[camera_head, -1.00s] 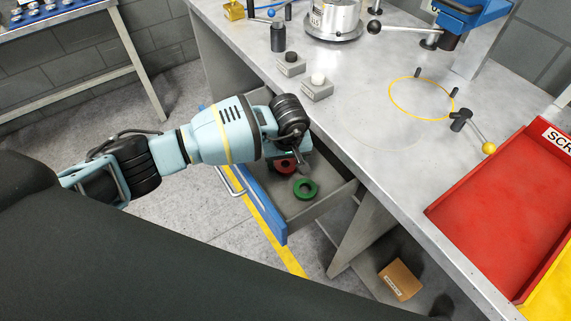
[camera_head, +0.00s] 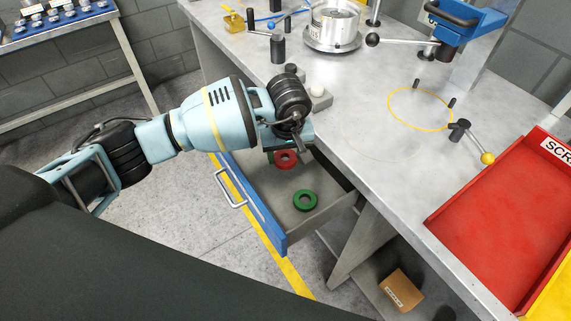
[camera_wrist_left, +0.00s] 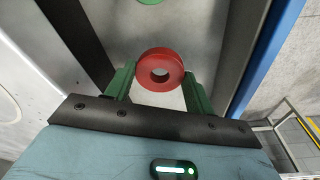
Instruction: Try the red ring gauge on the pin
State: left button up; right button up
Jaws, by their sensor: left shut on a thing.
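The red ring gauge (camera_head: 286,153) is held by my left gripper (camera_head: 285,157) over the open drawer. In the left wrist view the red ring (camera_wrist_left: 146,61) sits between the two green fingers (camera_wrist_left: 158,78), and they are shut on it. Its hole faces that camera. A green ring (camera_head: 305,208) lies on the drawer floor; its edge shows at the top of the wrist view (camera_wrist_left: 150,1). A dark upright post (camera_head: 278,46) stands on the bench; I cannot tell whether it is the pin. My right gripper is not in view.
The grey drawer with blue front (camera_head: 263,216) is open below the bench top (camera_head: 370,150). Two small blocks, one with a white knob (camera_head: 318,90), stand near the bench edge behind my wrist. A red tray (camera_head: 490,215) is at right. The bench around the yellow circle (camera_head: 391,112) is mostly clear.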

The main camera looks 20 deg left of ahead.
pick_arm(q)
jog(key=s+a+r+m, duration=0.2)
jog(key=s+r+m, duration=0.1)
jog(key=s, duration=0.5)
jog(key=s+a+r+m, duration=0.3)
jog(key=s+r, duration=0.2)
jog(key=s, duration=0.4)
jog(key=shift+a+r+h, duration=0.25)
jog(key=shift+a+h, duration=0.1)
jog(key=shift+h, duration=0.05)
jog(key=shift+w+d, duration=0.1)
